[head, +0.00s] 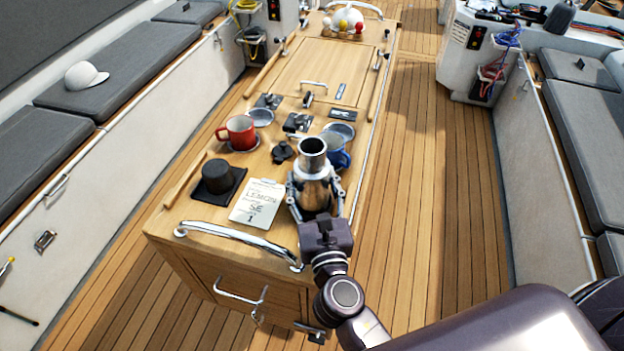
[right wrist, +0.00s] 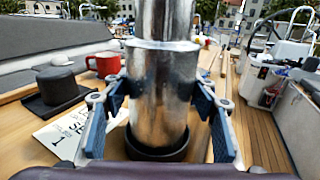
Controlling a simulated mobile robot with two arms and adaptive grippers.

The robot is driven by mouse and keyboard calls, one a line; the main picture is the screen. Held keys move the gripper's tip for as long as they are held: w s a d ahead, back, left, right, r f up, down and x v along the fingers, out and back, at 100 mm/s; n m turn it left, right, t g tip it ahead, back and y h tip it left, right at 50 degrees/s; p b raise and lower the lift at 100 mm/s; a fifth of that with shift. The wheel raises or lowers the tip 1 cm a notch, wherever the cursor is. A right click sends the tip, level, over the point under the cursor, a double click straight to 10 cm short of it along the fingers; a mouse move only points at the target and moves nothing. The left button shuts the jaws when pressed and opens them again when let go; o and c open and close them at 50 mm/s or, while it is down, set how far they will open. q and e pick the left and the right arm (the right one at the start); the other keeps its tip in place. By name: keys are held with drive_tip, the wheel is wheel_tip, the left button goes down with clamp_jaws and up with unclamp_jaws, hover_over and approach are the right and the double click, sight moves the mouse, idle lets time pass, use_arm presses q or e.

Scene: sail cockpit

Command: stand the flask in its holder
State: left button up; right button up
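The flask (head: 315,186) is a shiny metal cylinder with an open neck. It stands upright near the front right of the wooden cockpit table. It also shows in the right wrist view (right wrist: 160,100), with a dark ring (right wrist: 157,148) around its foot. I cannot tell whether this ring is the holder or part of the flask. My right gripper (head: 316,192) is around the flask, one finger on each side. In the right wrist view its blue-padded fingers (right wrist: 160,110) look spread, with narrow gaps beside the flask. My left gripper is not in view.
A notepad (head: 258,203), a black pot (head: 217,176) on a dark mat, a red mug (head: 239,132) and a blue mug (head: 337,155) stand close by. A small black knob-like piece (head: 282,152) lies behind the flask. A metal rail (head: 240,237) edges the table front.

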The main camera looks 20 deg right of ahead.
drive_tip(key=o, duration=0.4)
drive_tip(key=shift+c, duration=0.2)
drive_tip(key=shift+r, duration=0.3)
drive_tip(key=s+b, duration=0.1)
drive_tip(key=s, duration=0.2)
drive_tip(key=s+a+b, duration=0.1)
drive_tip(key=s, duration=0.3)
drive_tip(key=s+b, duration=0.2)
drive_tip(key=s, duration=0.1)
drive_tip(key=shift+s+a+f, duration=0.15)
drive_tip(key=shift+s+a, duration=0.1)
drive_tip(key=shift+a, duration=0.05)
drive_tip(key=shift+s+r+b, duration=0.25)
drive_tip(key=shift+s+b, duration=0.05)
drive_tip(key=shift+s, duration=0.45)
